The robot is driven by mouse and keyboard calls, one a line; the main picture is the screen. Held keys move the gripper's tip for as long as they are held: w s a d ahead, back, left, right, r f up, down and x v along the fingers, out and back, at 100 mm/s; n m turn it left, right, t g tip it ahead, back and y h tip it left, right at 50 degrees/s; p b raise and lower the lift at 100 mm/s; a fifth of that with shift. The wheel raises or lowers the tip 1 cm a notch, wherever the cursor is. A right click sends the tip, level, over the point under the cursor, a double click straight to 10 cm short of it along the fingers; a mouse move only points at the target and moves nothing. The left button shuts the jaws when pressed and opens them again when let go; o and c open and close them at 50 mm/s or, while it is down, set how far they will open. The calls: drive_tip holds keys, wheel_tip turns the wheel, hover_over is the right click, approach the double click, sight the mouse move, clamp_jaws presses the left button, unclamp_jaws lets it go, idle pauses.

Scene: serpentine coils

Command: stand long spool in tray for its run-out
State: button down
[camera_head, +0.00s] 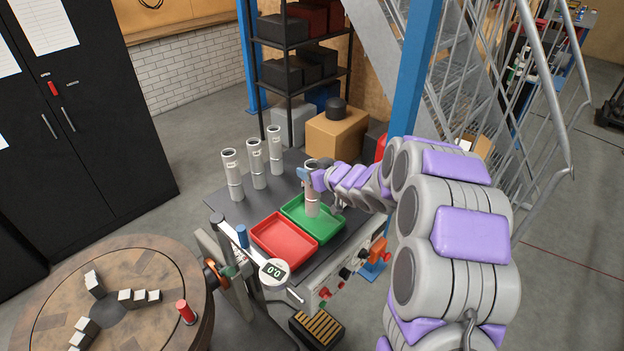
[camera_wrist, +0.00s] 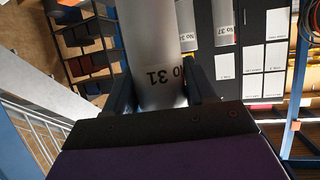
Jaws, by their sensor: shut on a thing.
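My gripper (camera_head: 314,178) is shut on a pale grey cylindrical spool (camera_head: 312,203), which stands upright over the green tray (camera_head: 331,226). Its lower end overlaps the tray; whether it touches the tray floor I cannot tell. In the wrist view the held spool (camera_wrist: 162,75) sits between both fingers (camera_wrist: 165,95) and reads "No 31", upside down in the picture. Three more grey spools stand upright on the bench behind: the left one (camera_head: 233,176), the middle one (camera_head: 257,164) and the right one (camera_head: 275,150). A red tray (camera_head: 284,237) lies beside the green one.
A gauge reading 0.0 (camera_head: 274,271) stands at the bench's front left. A round wooden table (camera_head: 150,290) with grey blocks is at lower left. A blue post (camera_head: 412,70) and stair railing rise behind my arm.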

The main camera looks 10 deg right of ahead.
sight(312, 198)
wheel_tip(312, 198, down, 4)
drive_tip(key=shift+a+r+b, duration=0.1)
drive_tip(key=shift+r+b, duration=0.15)
drive_tip(key=shift+b, duration=0.45)
drive_tip(key=shift+r, duration=0.1)
drive_tip(key=shift+c, duration=1.8)
unclamp_jaws()
drive_tip(key=shift+s, duration=0.15)
